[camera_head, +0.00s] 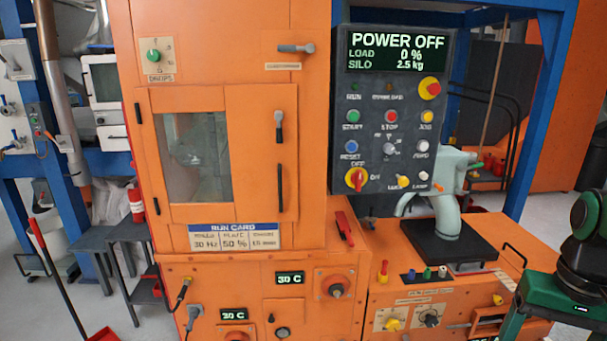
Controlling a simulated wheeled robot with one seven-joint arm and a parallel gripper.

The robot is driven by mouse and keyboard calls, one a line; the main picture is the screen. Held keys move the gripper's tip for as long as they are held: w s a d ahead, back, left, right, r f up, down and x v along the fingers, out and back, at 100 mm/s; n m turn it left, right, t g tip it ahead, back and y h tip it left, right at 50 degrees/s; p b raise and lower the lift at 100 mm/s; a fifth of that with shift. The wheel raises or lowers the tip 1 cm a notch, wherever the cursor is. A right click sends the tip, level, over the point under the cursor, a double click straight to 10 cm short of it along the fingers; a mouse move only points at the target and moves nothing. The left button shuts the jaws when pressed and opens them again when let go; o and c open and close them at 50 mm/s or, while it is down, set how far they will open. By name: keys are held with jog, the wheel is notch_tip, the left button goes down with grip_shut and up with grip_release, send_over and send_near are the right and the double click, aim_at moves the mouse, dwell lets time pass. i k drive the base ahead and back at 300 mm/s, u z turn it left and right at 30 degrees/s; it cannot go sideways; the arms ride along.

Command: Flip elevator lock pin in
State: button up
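An orange elevator cabinet (228,66) stands in the middle of the head view. A grey lever-like pin (296,48) lies roughly level on a small plate at its upper right. The label under it is too small to read, so I cannot tell for sure that this is the lock pin. Another grey handle (279,127) stands upright on the windowed door (243,215), which looks shut. My gripper is not in view; a green and black part at the right edge looks like my arm, and no fingers show on it.
A dark control panel (352,118) reads POWER OFF, load 0 %, silo 2.5 kg. A grey curved spout (446,215) stands on a black base at right. A red-handled lever (344,228) sticks out below the panel. Side tables (134,229) stand at left.

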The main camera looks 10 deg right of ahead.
aim_at(403, 181)
jog(key=z, duration=0.05)
jog(key=k, duration=0.6)
jog(key=u, duration=0.6)
jog(key=i, duration=1.2)
jog(key=z, duration=0.15)
